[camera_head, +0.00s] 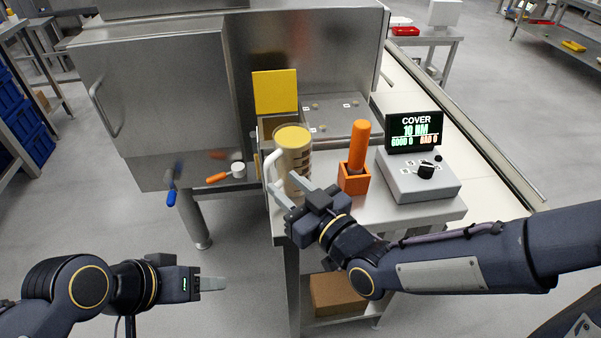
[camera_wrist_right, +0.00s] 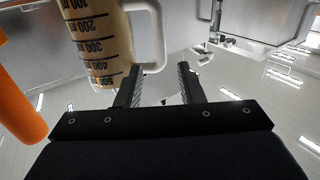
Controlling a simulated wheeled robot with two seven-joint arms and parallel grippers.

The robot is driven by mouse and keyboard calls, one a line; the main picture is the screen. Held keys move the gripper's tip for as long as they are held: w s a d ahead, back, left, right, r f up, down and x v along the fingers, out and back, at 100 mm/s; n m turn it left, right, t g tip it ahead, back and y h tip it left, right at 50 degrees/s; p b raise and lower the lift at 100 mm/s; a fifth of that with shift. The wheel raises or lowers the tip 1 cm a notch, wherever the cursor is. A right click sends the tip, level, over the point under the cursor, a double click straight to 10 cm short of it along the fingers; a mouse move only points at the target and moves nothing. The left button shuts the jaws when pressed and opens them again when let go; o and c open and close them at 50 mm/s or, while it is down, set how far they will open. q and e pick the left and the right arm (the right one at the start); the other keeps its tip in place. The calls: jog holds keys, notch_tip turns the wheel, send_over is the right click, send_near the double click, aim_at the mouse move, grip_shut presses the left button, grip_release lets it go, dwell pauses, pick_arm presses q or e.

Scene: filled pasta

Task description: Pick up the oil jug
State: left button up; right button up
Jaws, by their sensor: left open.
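The oil jug (camera_head: 293,152) is a clear measuring jug with yellowish contents and a white handle on its left, standing upright near the work table's front left edge. In the right wrist view the jug (camera_wrist_right: 100,40) shows dark graduation marks, and its handle lies just beyond the fingertips. My right gripper (camera_head: 288,187) is in front of the jug, by its handle. In the wrist view its two fingers (camera_wrist_right: 162,80) are apart with nothing gripped between them. My left gripper (camera_head: 222,284) is low at the left, open, empty and away from the jug.
An orange holder (camera_head: 353,180) with an orange-handled tool stands right of the jug. A grey control box (camera_head: 418,178) with a display is further right. A steel machine (camera_head: 160,95) and a yellow lid (camera_head: 275,91) are behind. Floor is clear around my left gripper.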

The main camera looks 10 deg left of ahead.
aim_at(269, 170)
jog(key=p+x, duration=0.1)
jog(key=x, duration=0.5)
jog(key=shift+w+a, duration=0.15)
jog(key=shift+a, duration=0.15)
grip_shut()
dwell(0.7)
dwell(0.3)
jog(key=shift+r, duration=0.2)
